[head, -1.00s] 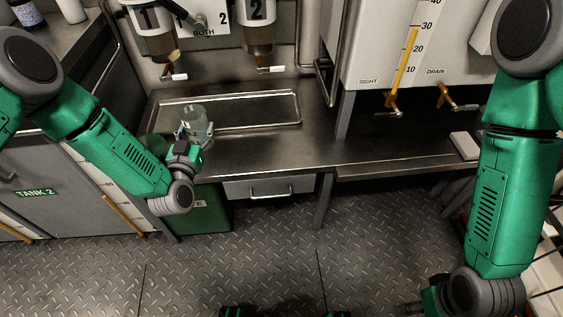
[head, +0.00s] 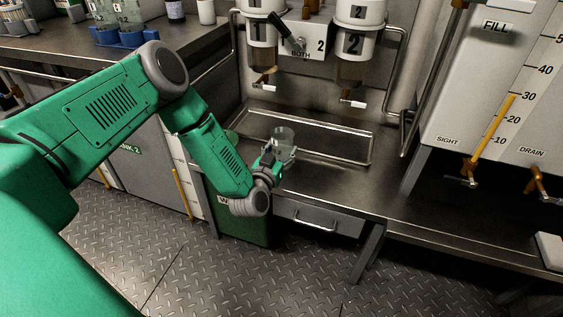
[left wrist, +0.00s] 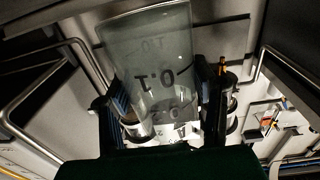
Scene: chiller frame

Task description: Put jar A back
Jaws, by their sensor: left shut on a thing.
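A clear glass jar (head: 283,136) is held upright by my left gripper (head: 277,154) at the front left of the shallow metal tray in the head view. In the left wrist view the jar (left wrist: 155,45) stands between the two dark fingers of the gripper (left wrist: 165,100), which touch its sides. A blue holder (head: 122,40) with what look like glass vessels is on the left counter at the back. My right gripper is out of view.
Two filter housings with taps (head: 353,98) hang above the metal tray (head: 340,160). A valve labelled BOTH (head: 292,40) sits between them. A bottle (head: 175,10) and a white cup (head: 206,12) stand on the left counter. A white graduated tank (head: 495,90) is at right.

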